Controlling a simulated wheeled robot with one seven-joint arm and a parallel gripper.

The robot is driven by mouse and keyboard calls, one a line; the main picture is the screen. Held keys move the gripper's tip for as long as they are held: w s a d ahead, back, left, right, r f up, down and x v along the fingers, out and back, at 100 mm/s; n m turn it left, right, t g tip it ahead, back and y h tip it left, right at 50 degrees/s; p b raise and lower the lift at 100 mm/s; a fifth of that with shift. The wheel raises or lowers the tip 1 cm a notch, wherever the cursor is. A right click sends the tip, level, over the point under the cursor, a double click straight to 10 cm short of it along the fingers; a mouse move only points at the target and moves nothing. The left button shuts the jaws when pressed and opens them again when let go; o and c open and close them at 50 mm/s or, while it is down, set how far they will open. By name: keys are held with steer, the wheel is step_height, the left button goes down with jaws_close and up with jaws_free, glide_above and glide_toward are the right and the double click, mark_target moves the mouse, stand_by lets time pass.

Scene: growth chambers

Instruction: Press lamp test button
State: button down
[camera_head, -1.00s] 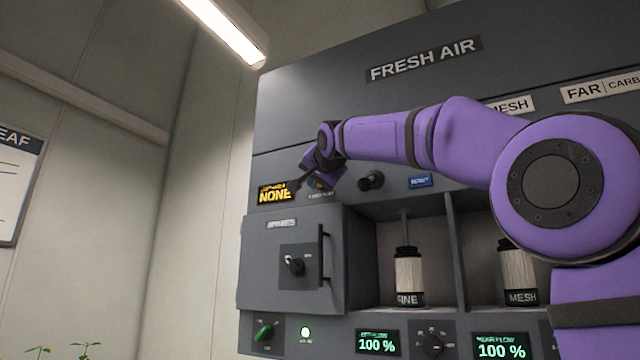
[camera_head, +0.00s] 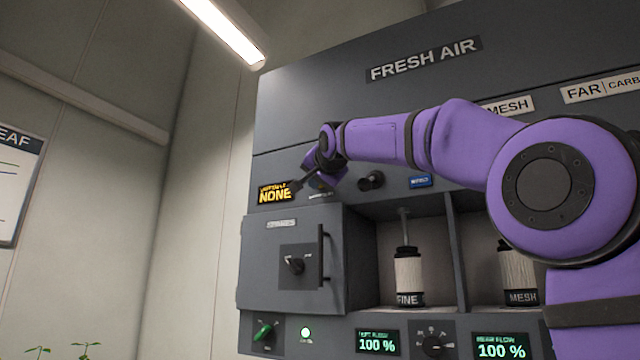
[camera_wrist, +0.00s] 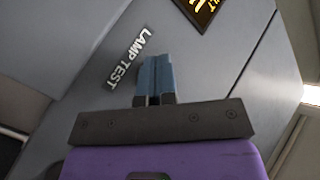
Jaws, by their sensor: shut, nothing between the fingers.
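My gripper (camera_head: 298,189) is in front of the grey FRESH AIR panel (camera_head: 310,110), close to the amber NONE display (camera_head: 275,193). In the wrist view the fingers of my gripper (camera_wrist: 155,62) are together and empty, pointing at the panel face. The white LAMP TEST label (camera_wrist: 130,58) lies just left of the fingertips. The lamp test button itself is not clearly visible; my fingers or wrist seem to cover it. I cannot tell whether the fingertips touch the panel. A corner of the amber display (camera_wrist: 203,8) shows at the top of the wrist view.
Below are a closed door (camera_head: 265,235) with a protruding handle (camera_head: 322,255), and open bays with a FINE cartridge (camera_head: 408,275) and a MESH cartridge (camera_head: 518,270).

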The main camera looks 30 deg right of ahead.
steer(key=shift+s+a, duration=0.45)
steer(key=shift+a, duration=0.2)
steer(key=s+a, duration=0.1)
steer(key=a, duration=0.1)
steer(key=s+a, duration=0.2)
stand_by(0.5)
steer(key=shift+f, duration=0.1)
stand_by(0.7)
steer(key=s+d+f+n+g+y, duration=0.1)
steer(key=s+f+n+g, duration=0.2)
steer(key=s+f, duration=0.7)
steer(key=s+d+f+n+g, duration=0.1)
steer(key=s+f+n+g, duration=0.2)
steer(key=s+f, duration=0.8)
steer(key=s+d+f+n+g+y, duration=0.1)
steer(key=s+f+n+g, duration=0.2)
steer(key=s+f, duration=0.8)
step_height(320, 180, down, 17)
steer(key=shift+s+r+g+y, duration=0.2)
steer(key=shift+g+y, duration=0.1)
steer(key=shift+g, duration=0.6)
